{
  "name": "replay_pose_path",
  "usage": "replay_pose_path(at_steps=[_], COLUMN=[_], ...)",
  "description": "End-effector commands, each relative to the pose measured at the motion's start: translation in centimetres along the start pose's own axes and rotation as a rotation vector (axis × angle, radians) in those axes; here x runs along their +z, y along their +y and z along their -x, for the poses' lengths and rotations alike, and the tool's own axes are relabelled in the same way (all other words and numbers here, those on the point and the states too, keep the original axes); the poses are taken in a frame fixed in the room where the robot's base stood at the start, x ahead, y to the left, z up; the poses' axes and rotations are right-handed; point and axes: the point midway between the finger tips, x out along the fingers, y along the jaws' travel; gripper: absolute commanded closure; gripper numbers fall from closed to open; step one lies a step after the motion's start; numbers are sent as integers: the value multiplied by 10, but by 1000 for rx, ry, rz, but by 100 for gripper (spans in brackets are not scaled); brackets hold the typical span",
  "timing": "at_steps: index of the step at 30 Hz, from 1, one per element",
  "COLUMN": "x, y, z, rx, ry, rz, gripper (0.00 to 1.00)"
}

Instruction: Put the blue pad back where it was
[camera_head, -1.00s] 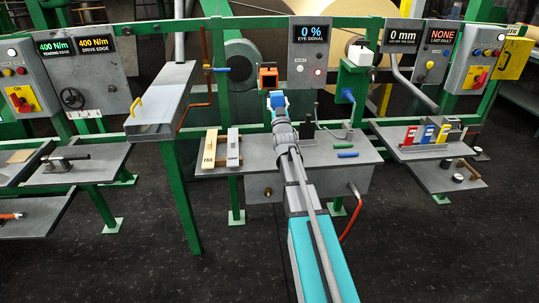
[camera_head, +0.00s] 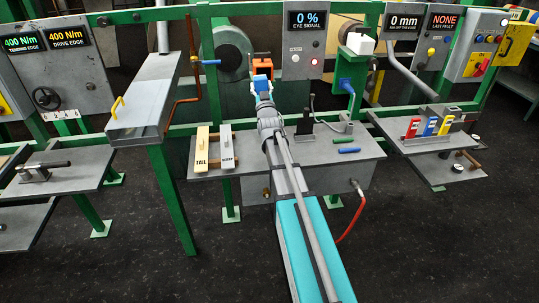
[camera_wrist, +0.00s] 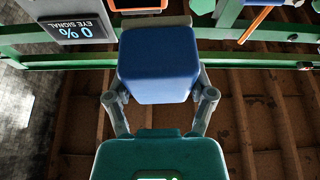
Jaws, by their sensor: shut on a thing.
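The blue pad (camera_wrist: 158,66) is a rounded blue block between the two grey fingers of my gripper (camera_wrist: 160,92) in the wrist view. My gripper is shut on it, and its teal body fills the bottom of that view. In the head view my gripper (camera_head: 262,92) is at the end of the outstretched arm, with a small light-blue patch of the pad (camera_head: 259,83) showing. An orange block (camera_head: 262,66) is just above and behind it. Whether the pad touches anything behind it cannot be told.
A panel reading 0 % (camera_head: 309,20) is right of the gripper. A brown pipe (camera_head: 190,75) and slanted metal box (camera_head: 145,100) are at left. A grey shelf (camera_head: 300,160) below carries tagged blocks, a bent rod, and green and blue sticks.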

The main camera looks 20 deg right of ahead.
Motion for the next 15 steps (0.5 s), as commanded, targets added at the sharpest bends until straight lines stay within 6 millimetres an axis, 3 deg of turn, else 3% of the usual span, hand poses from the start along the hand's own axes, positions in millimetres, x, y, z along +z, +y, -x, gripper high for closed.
replay_pose_path(at_steps=[15], x=[0], y=[7], z=[2], rx=[7], ry=[-51], rz=[1], gripper=[68])
